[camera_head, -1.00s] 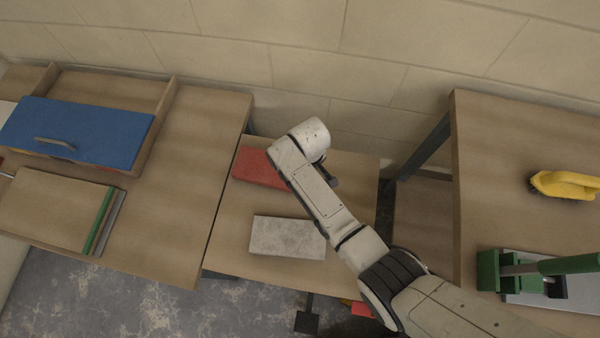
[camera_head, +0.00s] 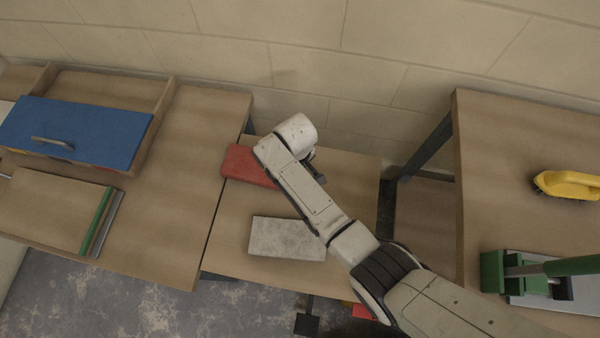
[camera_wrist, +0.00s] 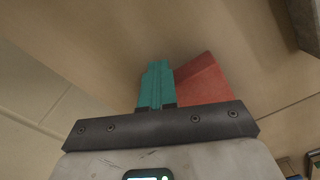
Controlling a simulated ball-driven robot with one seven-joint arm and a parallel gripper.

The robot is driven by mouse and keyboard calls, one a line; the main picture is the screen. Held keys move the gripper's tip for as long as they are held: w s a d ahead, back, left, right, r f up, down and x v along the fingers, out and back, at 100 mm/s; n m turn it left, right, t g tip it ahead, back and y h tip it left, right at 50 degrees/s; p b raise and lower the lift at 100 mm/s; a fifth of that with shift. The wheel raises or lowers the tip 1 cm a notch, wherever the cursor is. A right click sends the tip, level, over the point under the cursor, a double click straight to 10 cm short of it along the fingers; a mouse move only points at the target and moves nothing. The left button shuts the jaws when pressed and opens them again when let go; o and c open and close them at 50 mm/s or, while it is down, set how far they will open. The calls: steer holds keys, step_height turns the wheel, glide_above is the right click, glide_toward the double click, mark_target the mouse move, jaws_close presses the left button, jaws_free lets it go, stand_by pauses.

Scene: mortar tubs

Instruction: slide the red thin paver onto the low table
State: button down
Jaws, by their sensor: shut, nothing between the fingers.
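The red thin paver (camera_head: 247,166) lies flat at the back left of the middle table (camera_head: 345,190). Its left end overlaps the seam with the left table (camera_head: 190,200). My forearm hides its right part. I cannot tell for certain which of these tables is the low one. In the wrist view the paver (camera_wrist: 204,80) shows just right of my gripper (camera_wrist: 157,68). The teal fingers are shut, empty and right beside the paver, seemingly against its side. In the head view the fingertips are hidden behind my wrist.
A grey paver (camera_head: 287,238) lies in front of the red one. A blue-lidded box (camera_head: 75,130) and a board with a green strip (camera_head: 97,218) are on the left table. The right table (camera_head: 500,160) holds a yellow brush (camera_head: 568,184) and a green tool (camera_head: 520,272). A wall stands behind.

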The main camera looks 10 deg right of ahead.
mark_target(235, 161)
steer(key=shift+w+a+b, duration=0.75)
steer(key=shift+a+b, duration=0.35)
steer(key=shift+a, duration=0.75)
steer(key=shift+w+a+b, duration=0.75)
steer(key=shift+a+b, duration=0.4)
steer(key=shift+a, duration=0.7)
steer(key=shift+w+a+b, duration=0.75)
steer(key=shift+a+b, duration=0.35)
steer(key=shift+a, duration=0.75)
